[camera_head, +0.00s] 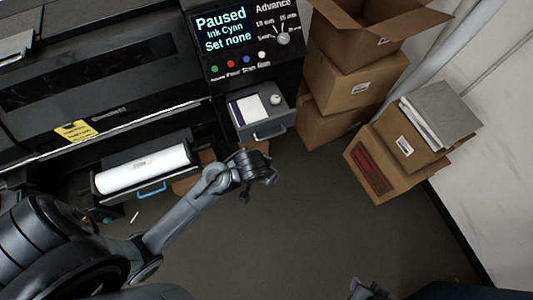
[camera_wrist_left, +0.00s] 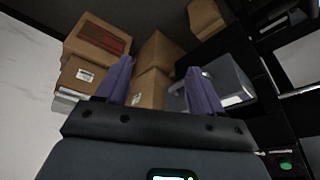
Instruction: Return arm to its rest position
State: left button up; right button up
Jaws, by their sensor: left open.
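My left arm reaches in from the left in the head view. Its gripper (camera_head: 262,182) hangs in the air over the grey floor, below the small open drawer. In the left wrist view, the two purple fingers of this gripper (camera_wrist_left: 160,65) stand apart with nothing between them. The tip of my right gripper (camera_head: 368,290) just shows at the bottom edge of the head view; most of it is cut off, and its opening is unclear.
A black printer (camera_head: 60,80) with a lit panel (camera_head: 240,38) fills the upper left. A white roll (camera_head: 143,168) lies in its lower drawer. A small grey drawer (camera_head: 262,128) stands open. Cardboard boxes (camera_head: 352,92) stack at the right.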

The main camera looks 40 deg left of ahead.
dwell(0.4)
pick_arm(q)
jog(key=s+a+f+g+p, duration=0.1)
jog(key=s+g, duration=0.1)
jog(key=s, duration=0.8)
notch_tip(320, 180, up, 6)
jog(key=s+a+m+t, duration=0.1)
jog(key=a+m, duration=0.1)
jog(key=shift+s+t, duration=0.15)
jog(key=shift+t, duration=0.25)
jog(key=shift+a+r, duration=0.1)
